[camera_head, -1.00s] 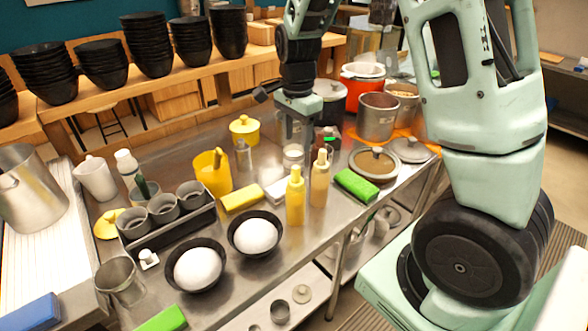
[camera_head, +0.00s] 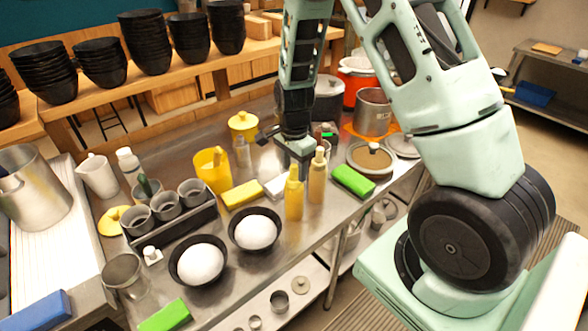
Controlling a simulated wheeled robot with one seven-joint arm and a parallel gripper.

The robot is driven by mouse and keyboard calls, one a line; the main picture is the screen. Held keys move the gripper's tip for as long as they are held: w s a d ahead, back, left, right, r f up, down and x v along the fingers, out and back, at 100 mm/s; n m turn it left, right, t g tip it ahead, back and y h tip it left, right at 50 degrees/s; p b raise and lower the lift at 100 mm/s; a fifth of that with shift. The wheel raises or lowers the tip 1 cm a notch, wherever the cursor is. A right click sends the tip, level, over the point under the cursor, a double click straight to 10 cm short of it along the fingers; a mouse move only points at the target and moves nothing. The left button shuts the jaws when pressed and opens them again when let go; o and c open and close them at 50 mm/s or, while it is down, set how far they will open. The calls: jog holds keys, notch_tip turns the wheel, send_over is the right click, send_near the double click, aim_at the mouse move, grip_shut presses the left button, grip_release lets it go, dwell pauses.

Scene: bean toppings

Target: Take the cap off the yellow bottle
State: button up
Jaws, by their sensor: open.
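The yellow bottle (camera_head: 294,200) stands upright near the front edge of the steel counter, with its narrow tapered cap (camera_head: 294,172) on top. A tan bottle (camera_head: 317,180) of like shape stands just right of it. My gripper (camera_head: 298,157) hangs pointing down, just above and behind the yellow bottle's cap. It is open, and nothing shows between its fingers. The fingertips are small and partly hidden behind the bottle tops, so I cannot tell whether they touch the cap.
Two black bowls (camera_head: 199,283) with white contents stand to the left. A yellow sponge (camera_head: 242,194) lies left of the bottle and a green sponge (camera_head: 352,181) right.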

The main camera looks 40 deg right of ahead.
aim_at(294, 165)
jog(key=c, duration=0.8)
jog(key=shift+c, duration=0.2)
jog(key=shift+r, duration=0.1)
notch_tip(294, 165, up, 10)
jog(key=shift+f+b, duration=0.1)
jog(key=shift+b, duration=1.15)
